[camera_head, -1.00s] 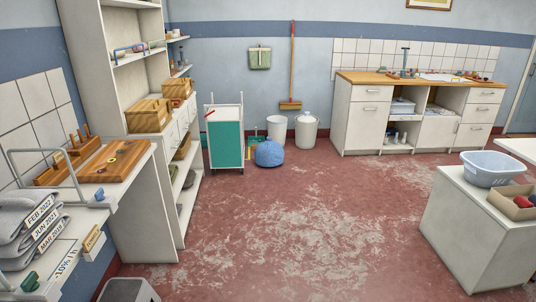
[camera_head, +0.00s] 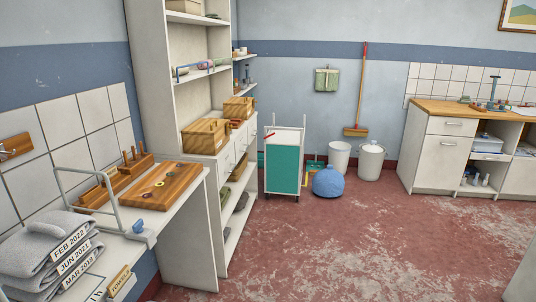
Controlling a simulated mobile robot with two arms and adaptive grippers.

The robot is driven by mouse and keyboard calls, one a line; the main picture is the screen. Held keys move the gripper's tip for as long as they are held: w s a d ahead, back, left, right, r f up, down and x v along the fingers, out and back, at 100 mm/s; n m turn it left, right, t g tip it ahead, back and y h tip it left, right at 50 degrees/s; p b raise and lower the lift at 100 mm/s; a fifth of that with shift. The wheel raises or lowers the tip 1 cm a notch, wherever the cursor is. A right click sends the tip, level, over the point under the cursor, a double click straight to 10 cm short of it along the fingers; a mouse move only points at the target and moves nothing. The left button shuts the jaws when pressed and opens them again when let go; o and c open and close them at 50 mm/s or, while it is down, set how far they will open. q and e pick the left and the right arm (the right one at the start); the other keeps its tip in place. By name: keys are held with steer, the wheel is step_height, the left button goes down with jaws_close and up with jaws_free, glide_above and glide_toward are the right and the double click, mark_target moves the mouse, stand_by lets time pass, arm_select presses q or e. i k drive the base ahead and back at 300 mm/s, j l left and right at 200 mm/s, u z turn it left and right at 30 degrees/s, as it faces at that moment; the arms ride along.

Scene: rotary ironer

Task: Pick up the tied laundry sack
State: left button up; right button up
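A blue, rounded sack (camera_head: 328,182) with a small knot-like top sits on the red floor near the back wall. It looks like the tied laundry sack. It stands just right of the teal-fronted white cart (camera_head: 283,165) and in front of a white bin (camera_head: 339,157). Nothing covers its front. Neither of my grippers shows in this view.
A lidded white bin (camera_head: 371,161) stands right of the sack, under a broom (camera_head: 363,95). A tall shelf unit (camera_head: 160,60) and a counter with folded grey towels (camera_head: 40,250) line the left. Cabinets (camera_head: 440,155) stand at the right. The worn red floor (camera_head: 340,245) between is clear.

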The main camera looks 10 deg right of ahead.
mark_target(327, 182)
steer(key=i+l+z, duration=0.1)
steer(key=i+z, duration=0.35)
steer(key=i, duration=3.6)
